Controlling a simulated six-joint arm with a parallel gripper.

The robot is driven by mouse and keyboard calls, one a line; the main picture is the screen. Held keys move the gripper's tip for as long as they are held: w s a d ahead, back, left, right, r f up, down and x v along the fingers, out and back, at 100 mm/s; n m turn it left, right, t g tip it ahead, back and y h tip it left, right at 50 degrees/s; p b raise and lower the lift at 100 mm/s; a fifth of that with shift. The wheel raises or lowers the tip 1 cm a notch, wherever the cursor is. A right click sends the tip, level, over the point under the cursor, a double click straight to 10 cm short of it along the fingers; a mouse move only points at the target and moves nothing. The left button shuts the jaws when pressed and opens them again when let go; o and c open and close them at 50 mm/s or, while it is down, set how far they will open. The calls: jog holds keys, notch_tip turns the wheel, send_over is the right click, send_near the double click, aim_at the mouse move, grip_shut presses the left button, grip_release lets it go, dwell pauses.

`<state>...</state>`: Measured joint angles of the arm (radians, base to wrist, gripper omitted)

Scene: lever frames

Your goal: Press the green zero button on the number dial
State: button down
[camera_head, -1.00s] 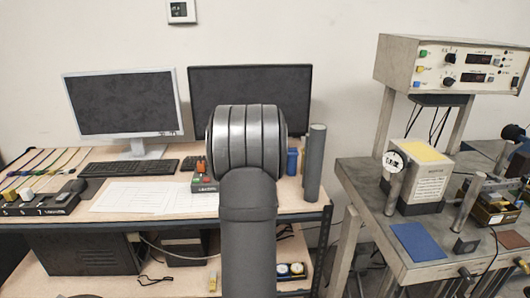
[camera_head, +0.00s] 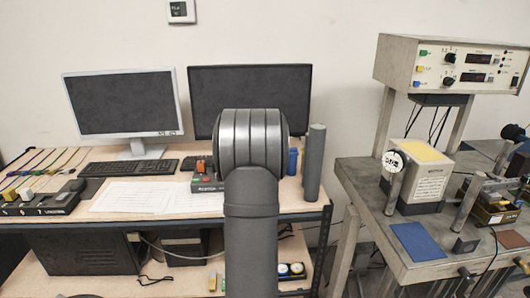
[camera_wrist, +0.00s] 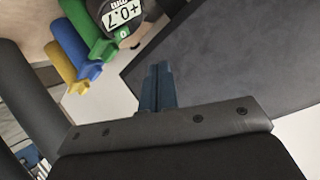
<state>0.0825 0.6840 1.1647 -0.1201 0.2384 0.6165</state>
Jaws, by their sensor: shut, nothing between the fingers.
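In the wrist view, the number dial is a round dark gauge (camera_wrist: 104,8) at the top edge, partly cut off. Its white display (camera_wrist: 122,14) reads +0.7. The small green zero button (camera_wrist: 123,33), marked 0, sits on the dial's lower part. My gripper (camera_wrist: 158,66) is shut and empty, its dark blue fingers pressed together, below and to the right of the button and apart from it in the picture. In the head view my arm blocks the middle of the bench, and neither my fingertips nor this dial can be made out there.
Green (camera_wrist: 75,12), blue (camera_wrist: 70,40) and yellow (camera_wrist: 62,68) rods lie left of the dial. A dark panel (camera_wrist: 240,55) fills the right. In the head view, monitors (camera_head: 250,85) stand behind my arm, a grey post (camera_head: 314,160) to its right, and a small button box (camera_head: 205,182) to its left.

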jog(key=shift+w+d+f, duration=0.15)
jog(key=shift+d+f, duration=0.05)
jog(key=shift+f, duration=0.5)
jog(key=shift+w+d+f, duration=0.2)
jog(key=shift+f, duration=0.55)
jog(key=shift+w+d+f, duration=0.15)
jog(key=shift+d+f, duration=0.05)
jog(key=shift+f, duration=0.5)
dwell(0.4)
jog(key=shift+w+f, duration=0.15)
jog(key=shift+f, duration=0.2)
jog(key=shift+d+f, duration=0.15)
jog(key=shift+f, duration=0.25)
dwell(0.7)
jog(key=shift+r, duration=0.15)
jog(key=shift+a+r, duration=0.2)
jog(key=shift+r, duration=0.4)
jog(key=shift+s+a+r, duration=0.2)
jog(key=shift+s+r, duration=0.05)
jog(key=shift+r, duration=0.55)
jog(key=shift+s+a+r, duration=0.2)
jog(key=shift+s+r, duration=0.05)
jog(key=shift+r, duration=0.55)
jog(key=shift+s+a+r, duration=0.2)
jog(key=shift+s+r, duration=0.05)
jog(key=shift+r, duration=0.55)
jog(key=shift+f, duration=0.2)
